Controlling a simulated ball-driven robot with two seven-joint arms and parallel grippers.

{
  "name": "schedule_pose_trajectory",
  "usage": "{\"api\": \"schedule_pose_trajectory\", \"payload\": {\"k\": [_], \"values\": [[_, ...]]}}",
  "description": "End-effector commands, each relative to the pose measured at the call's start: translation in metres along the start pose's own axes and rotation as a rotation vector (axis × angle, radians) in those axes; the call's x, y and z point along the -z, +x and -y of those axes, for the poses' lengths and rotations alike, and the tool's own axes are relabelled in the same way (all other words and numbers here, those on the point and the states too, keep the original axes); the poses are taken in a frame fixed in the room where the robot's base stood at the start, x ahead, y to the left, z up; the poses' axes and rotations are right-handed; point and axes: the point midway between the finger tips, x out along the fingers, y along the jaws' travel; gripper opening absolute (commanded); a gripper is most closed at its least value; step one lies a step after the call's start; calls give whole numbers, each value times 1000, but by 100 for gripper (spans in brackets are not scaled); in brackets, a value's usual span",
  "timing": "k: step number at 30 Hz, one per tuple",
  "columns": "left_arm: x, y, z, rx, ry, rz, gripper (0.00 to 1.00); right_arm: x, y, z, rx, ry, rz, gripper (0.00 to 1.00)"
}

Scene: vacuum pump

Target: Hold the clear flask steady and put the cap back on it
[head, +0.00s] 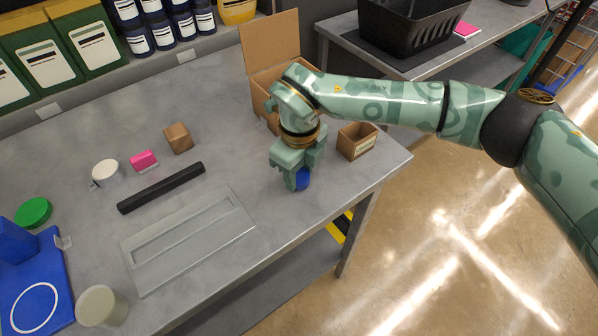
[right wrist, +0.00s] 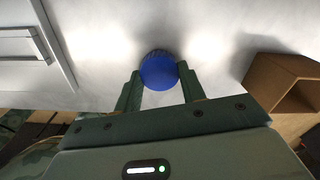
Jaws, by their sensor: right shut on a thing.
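A round blue cap (head: 303,180) with a ridged edge is between the fingertips of my right gripper (head: 294,175), near the right part of the grey table. The right wrist view shows the blue cap (right wrist: 159,71) with a finger of my right gripper (right wrist: 160,80) on each side, shut on it. I cannot tell whether the cap touches the table. I cannot make out a clear flask in either view. My left gripper is not in view.
An open cardboard box (head: 270,55) and a small brown bin (head: 357,141) stand close to my right gripper. A grey tray (head: 188,240), black bar (head: 160,188), pink block (head: 143,160) and pale cylinder (head: 101,306) lie further left. Bare tabletop surrounds the cap.

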Motion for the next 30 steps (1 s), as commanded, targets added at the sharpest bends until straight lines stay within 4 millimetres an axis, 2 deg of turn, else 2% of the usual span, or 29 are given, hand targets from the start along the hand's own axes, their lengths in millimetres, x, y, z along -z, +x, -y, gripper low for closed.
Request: {"api": "schedule_pose_trajectory", "payload": {"k": [6, 11, 15, 22, 30], "values": [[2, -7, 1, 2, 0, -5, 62, 0, -32, 0, 3, -1, 2, 19], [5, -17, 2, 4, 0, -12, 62, 10, -66, -28, 4, -5, 3, 19], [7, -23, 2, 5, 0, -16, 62, 20, -94, -58, 2, -7, 1, 19], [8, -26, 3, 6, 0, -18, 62, 37, -114, -106, 1, -6, 1, 19], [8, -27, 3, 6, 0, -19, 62, 45, -125, -131, 0, -1, -1, 19]]}}
